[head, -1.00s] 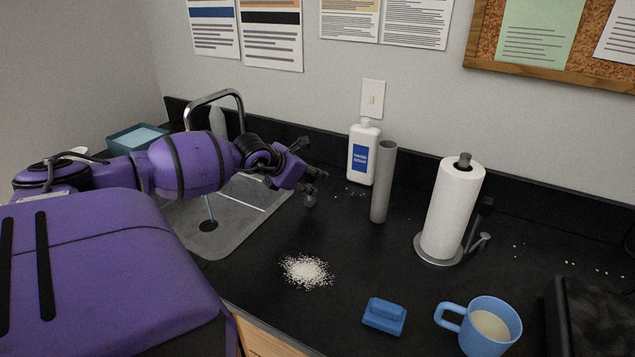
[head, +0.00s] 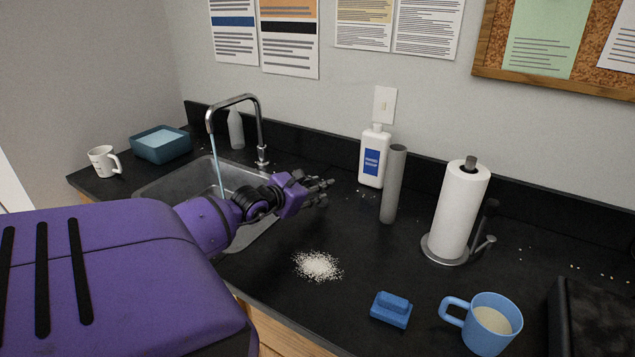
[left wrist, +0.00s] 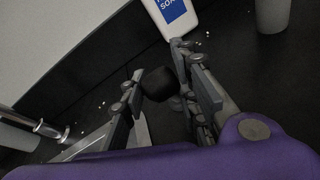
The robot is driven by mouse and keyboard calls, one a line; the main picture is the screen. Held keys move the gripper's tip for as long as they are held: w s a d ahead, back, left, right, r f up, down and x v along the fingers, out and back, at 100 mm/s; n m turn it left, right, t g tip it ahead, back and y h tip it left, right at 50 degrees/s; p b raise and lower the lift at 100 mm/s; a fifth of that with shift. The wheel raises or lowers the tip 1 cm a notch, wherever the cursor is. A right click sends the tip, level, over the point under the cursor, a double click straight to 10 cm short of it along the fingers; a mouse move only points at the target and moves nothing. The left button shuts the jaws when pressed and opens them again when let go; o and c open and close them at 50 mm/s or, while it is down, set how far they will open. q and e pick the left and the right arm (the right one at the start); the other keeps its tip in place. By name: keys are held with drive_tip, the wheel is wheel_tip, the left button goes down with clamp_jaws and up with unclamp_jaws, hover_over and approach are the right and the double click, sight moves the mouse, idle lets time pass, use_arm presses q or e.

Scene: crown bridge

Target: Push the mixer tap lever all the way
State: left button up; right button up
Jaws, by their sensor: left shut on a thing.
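The chrome mixer tap (head: 260,125) stands behind the sink, with its spout curving left. A thin stream of water (head: 217,165) runs from it into the sink. A small chrome part, perhaps the lever (head: 263,155), shows low on the tap's post; its exact position is too small to tell. In the left wrist view chrome tap parts (left wrist: 47,130) show at the far left, apart from the fingers. My left gripper (head: 322,190) is over the counter, right of the sink and tap. It is shut on a small dark, rounded object (left wrist: 158,83) between its fingers.
A soap bottle (head: 374,158) and grey cylinder (head: 393,185) stand just right of my gripper. A paper towel roll (head: 457,210), blue sponge (head: 391,309), blue mug (head: 487,325) and white spilled grains (head: 318,266) are farther right or nearer. A white mug (head: 104,161) stands left.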

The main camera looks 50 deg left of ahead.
use_arm(q)
drive_tip(key=shift+a+r, duration=0.2)
drive_tip(key=o, duration=1)
drive_tip(key=shift+f, duration=0.1)
drive_tip(key=shift+s+d, duration=0.1)
drive_tip(key=shift+s, duration=0.05)
drive_tip(key=shift+s, duration=0.35)
drive_tip(key=v, duration=1.1)
drive_tip(key=shift+s, duration=0.15)
